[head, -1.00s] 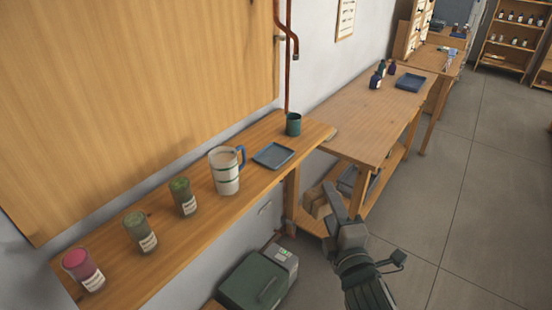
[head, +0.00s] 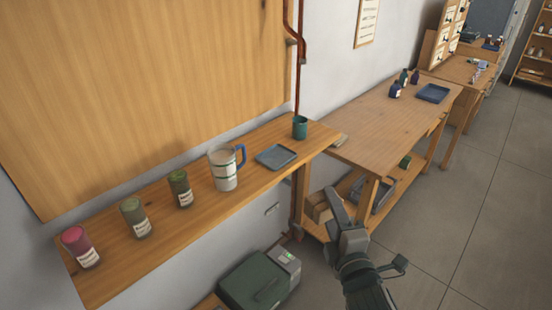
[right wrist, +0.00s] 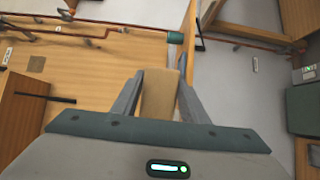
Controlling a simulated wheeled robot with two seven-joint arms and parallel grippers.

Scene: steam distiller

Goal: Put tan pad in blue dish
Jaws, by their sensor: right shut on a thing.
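My right gripper (head: 327,206) is shut on the tan pad (head: 317,207), a small block-like piece held in the air in front of the wooden table. In the right wrist view the tan pad (right wrist: 158,96) stands between the two fingers (right wrist: 160,88). A dark blue square dish (head: 433,93) lies on the far part of the wooden table, apart from the gripper. A greyer blue square dish (head: 276,157) lies on the wall shelf. Both dishes look empty. My left gripper is not in view.
The wall shelf (head: 200,216) carries a mug (head: 225,170), a green cup (head: 300,127) and several labelled jars. Dark bottles (head: 396,88) stand beside the dark blue dish on the table (head: 385,125). A green box (head: 258,283) is below the shelf. Open floor lies to the right.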

